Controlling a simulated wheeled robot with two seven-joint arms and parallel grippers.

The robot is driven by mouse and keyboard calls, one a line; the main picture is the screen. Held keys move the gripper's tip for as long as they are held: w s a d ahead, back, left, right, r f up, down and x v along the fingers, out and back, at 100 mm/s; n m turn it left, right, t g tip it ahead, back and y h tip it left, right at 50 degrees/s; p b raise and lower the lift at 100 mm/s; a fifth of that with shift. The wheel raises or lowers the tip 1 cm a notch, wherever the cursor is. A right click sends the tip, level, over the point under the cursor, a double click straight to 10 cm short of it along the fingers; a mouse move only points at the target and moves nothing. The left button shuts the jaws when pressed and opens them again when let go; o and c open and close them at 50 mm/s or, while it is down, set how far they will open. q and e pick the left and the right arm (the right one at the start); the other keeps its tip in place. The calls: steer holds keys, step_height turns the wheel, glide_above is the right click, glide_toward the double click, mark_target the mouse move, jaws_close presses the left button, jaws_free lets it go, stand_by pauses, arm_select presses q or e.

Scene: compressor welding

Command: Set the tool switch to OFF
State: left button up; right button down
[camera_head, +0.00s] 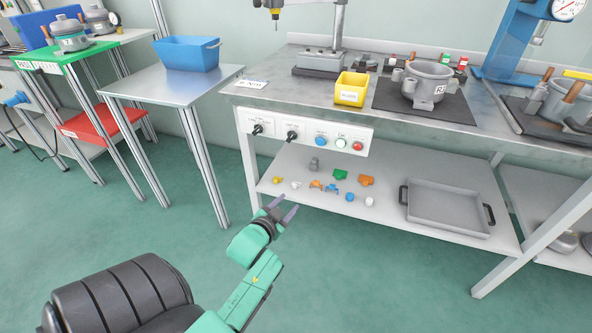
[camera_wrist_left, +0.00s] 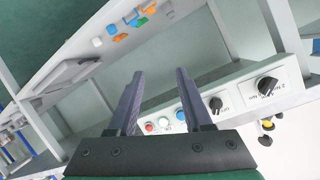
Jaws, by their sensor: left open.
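The control panel (camera_head: 311,136) is on the front of the workbench, with two black rotary switches: a left one (camera_head: 257,129) and a right one (camera_head: 292,135). The two knobs also show in the left wrist view, one at the far right (camera_wrist_left: 267,86) and one nearer the fingers (camera_wrist_left: 216,104). Their labels are too small to read surely, so I cannot tell which is the tool switch or its setting. My left gripper (camera_head: 283,207) is open and empty, below and in front of the panel, apart from it; its fingers (camera_wrist_left: 160,75) show in the wrist view. My right gripper is not in view.
Blue, white and red buttons (camera_head: 357,146) sit right of the knobs. The lower shelf holds small coloured fittings (camera_head: 340,174) and a grey tray (camera_head: 447,207). A yellow bin (camera_head: 351,89) stands on the bench. A metal side table (camera_head: 170,86) stands left. Floor before the bench is clear.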

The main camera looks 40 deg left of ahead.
mark_target(291, 137)
arm_select(q)
steer(key=s+a+r+t+y+b, duration=0.2)
steer(key=a+r+t+b, duration=0.15)
steer(key=r, duration=0.95)
steer(key=x, duration=1.4)
steer(key=shift+w, duration=0.15)
jaws_close()
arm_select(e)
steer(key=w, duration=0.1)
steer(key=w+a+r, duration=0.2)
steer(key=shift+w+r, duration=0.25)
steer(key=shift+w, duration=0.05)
